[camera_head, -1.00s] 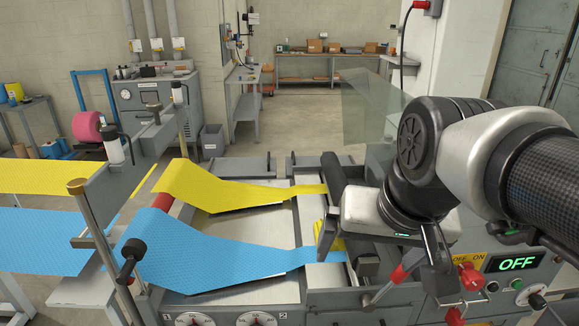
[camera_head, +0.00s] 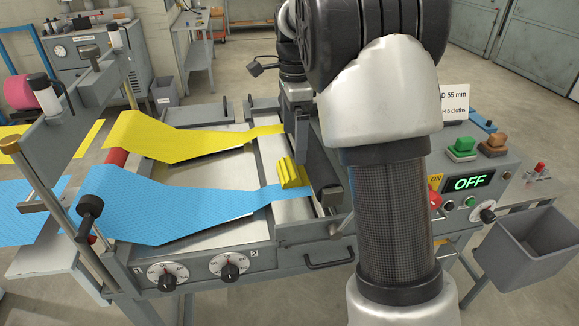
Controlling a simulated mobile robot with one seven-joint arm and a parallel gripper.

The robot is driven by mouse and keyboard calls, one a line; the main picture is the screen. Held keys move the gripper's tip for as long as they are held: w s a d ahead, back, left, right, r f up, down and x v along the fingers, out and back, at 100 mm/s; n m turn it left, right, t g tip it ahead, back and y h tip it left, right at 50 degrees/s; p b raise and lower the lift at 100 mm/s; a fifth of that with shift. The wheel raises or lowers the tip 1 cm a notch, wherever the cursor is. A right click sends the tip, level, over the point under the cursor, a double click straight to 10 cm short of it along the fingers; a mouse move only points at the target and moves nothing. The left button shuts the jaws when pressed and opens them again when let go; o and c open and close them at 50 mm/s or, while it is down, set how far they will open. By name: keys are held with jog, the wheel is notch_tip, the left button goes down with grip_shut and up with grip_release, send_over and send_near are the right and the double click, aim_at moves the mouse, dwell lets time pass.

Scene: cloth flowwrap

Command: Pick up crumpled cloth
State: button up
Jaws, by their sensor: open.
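The crumpled yellow cloth (camera_head: 292,173) is a small folded bundle on the machine bed, at the narrow right end of the blue web (camera_head: 185,208). It sits just left of the dark roller (camera_head: 326,185). My gripper (camera_head: 300,148) points down just behind the cloth and slightly to its right, near the end of the yellow web (camera_head: 175,138). It is open and seen nearly edge-on, so the gap between the fingers hardly shows. No hold on the cloth is visible. My arm hides part of the machine to the right.
A control panel with an OFF display (camera_head: 470,183) stands to the right, with an empty grey bin (camera_head: 538,247) beside it. Posts and a black-knobbed lever (camera_head: 90,206) rise at the left. Two dials line the front edge.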

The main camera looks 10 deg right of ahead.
send_over(293, 165)
jog(key=f, duration=0.4)
jog(key=shift+s+f, duration=0.25)
jog(key=shift+s, duration=0.15)
jog(key=shift+w+f+b, duration=0.15)
jog(key=shift+w+f, duration=0.05)
jog(key=shift+f, duration=1.1)
jog(key=shift+w+f+b, duration=0.15)
jog(key=shift+f, duration=1.1)
jog(key=c, duration=1.1)
jog(key=shift+r, duration=0.1)
